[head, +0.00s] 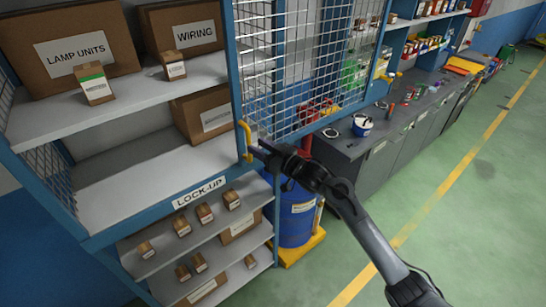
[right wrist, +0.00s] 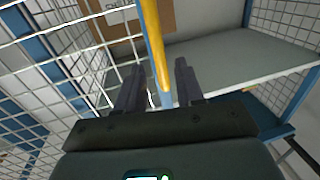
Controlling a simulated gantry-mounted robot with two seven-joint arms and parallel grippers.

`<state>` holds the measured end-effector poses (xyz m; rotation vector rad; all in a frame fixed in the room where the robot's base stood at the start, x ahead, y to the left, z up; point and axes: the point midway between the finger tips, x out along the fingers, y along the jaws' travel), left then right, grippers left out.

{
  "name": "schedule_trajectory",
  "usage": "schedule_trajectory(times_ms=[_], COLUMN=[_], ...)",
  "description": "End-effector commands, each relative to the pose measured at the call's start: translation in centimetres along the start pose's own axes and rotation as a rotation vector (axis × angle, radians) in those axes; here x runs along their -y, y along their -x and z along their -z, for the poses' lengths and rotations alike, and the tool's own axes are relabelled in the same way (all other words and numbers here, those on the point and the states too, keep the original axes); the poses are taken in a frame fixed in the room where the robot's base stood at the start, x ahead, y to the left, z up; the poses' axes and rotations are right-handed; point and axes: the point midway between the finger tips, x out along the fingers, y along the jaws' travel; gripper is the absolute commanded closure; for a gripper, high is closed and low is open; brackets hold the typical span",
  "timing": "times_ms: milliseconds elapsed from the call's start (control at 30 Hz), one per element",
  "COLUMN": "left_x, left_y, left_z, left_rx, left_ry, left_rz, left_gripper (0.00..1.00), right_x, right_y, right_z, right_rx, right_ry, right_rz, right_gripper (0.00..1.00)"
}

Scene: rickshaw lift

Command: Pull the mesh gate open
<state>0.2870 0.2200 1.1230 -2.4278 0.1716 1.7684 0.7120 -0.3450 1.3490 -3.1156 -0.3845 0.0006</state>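The mesh gate (head: 300,75) has a blue frame and a wire grid. It stands at an angle to the lock-up cabinet's front, and the shelves to its left show uncovered. A yellow upright bar handle (head: 247,140) is on its left frame edge, low down. My right gripper (head: 256,148) is at this handle. In the right wrist view the two dark fingers of my right gripper (right wrist: 161,85) are spread, with the yellow handle (right wrist: 154,40) between them and gaps beside it. Contact cannot be told. My left gripper is not in view.
The cabinet shelves (head: 110,190) hold cardboard boxes (head: 70,50) and several small cartons. A blue drum (head: 292,215) on a yellow base stands below the gate. A grey workbench (head: 385,135) is behind it. Green floor (head: 470,215) at right is clear.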

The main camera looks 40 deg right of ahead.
Motion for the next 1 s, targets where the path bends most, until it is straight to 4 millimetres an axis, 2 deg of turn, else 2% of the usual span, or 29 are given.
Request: schedule_trajectory(times_ms=[200,400,1000], left_x=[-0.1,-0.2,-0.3], left_y=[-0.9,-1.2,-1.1], left_z=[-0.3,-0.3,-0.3], left_rx=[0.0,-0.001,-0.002], left_ry=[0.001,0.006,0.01], left_rz=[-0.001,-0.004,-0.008], left_gripper=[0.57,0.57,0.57], right_x=[0.0,0.0,0.1], right_y=[3.6,5.4,5.9], right_z=[-0.2,-0.1,-0.3], right_rx=[0.001,0.001,0.008], right_ry=[0.002,0.001,-0.002], right_rz=[0.0,0.0,0.0], right_gripper=[0.63,0.63,0.63])
